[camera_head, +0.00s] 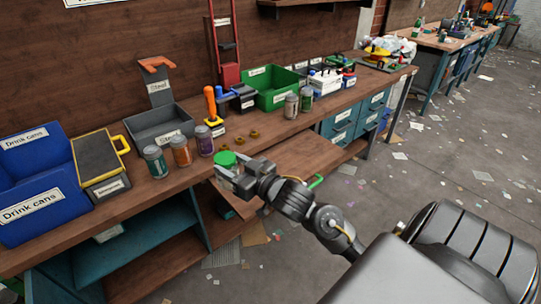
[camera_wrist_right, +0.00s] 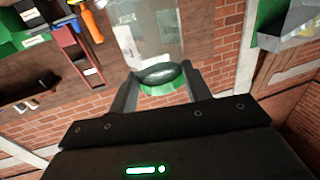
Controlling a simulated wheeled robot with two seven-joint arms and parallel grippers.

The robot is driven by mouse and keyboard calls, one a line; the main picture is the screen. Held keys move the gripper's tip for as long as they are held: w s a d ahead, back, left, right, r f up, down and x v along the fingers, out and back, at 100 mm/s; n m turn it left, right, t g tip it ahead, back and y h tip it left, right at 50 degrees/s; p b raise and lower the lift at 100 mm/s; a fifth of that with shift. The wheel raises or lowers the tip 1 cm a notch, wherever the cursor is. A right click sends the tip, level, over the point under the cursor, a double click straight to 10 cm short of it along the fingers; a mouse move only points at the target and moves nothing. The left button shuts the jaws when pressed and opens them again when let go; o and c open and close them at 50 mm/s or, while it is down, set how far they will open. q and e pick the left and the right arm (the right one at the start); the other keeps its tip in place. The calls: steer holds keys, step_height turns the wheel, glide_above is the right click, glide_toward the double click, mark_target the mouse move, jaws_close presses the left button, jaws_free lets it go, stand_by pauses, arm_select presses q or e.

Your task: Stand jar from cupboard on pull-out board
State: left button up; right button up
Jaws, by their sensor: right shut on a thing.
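My right gripper (camera_head: 232,174) is shut on a jar with a green lid (camera_head: 227,158), beside the front edge of the workbench. In the right wrist view the clear jar (camera_wrist_right: 150,35) sits between the two fingers (camera_wrist_right: 163,88), and its green part shows near the fingertips. In the head view most of the jar is hidden by the gripper. A brown board (camera_head: 305,155) juts out below the bench top, with a green handle (camera_head: 316,181) at its front. The open cupboard space (camera_head: 150,240) is under the bench at the left. My left gripper is not in view.
Blue drawers (camera_head: 342,122) sit right of the board. Litter lies on the open floor (camera_head: 450,150).

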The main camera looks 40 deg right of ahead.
steer(key=s+d+f+m+g+h+p, duration=0.1)
steer(key=s+d+f+m+h, duration=0.2)
steer(key=d+f+m+h, duration=0.6)
steer(key=w+d+f, duration=0.2)
steer(key=w+f, duration=0.1)
steer(key=w+d+f+n+h, duration=0.1)
steer(key=w+d+f, duration=0.2)
steer(key=w, duration=0.1)
steer(key=w+d+f+n, duration=0.1)
steer(key=w+d+f, duration=0.1)
steer(key=w+f, duration=0.1)
steer(key=shift+w+d+f+h+p, duration=0.35)
steer(key=shift+w+f+h+p, duration=0.05)
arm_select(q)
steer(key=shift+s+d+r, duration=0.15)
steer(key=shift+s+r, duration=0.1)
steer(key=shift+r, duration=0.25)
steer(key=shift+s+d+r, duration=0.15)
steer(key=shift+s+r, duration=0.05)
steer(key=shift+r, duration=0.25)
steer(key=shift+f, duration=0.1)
arm_select(e)
steer(key=shift+f, duration=0.15)
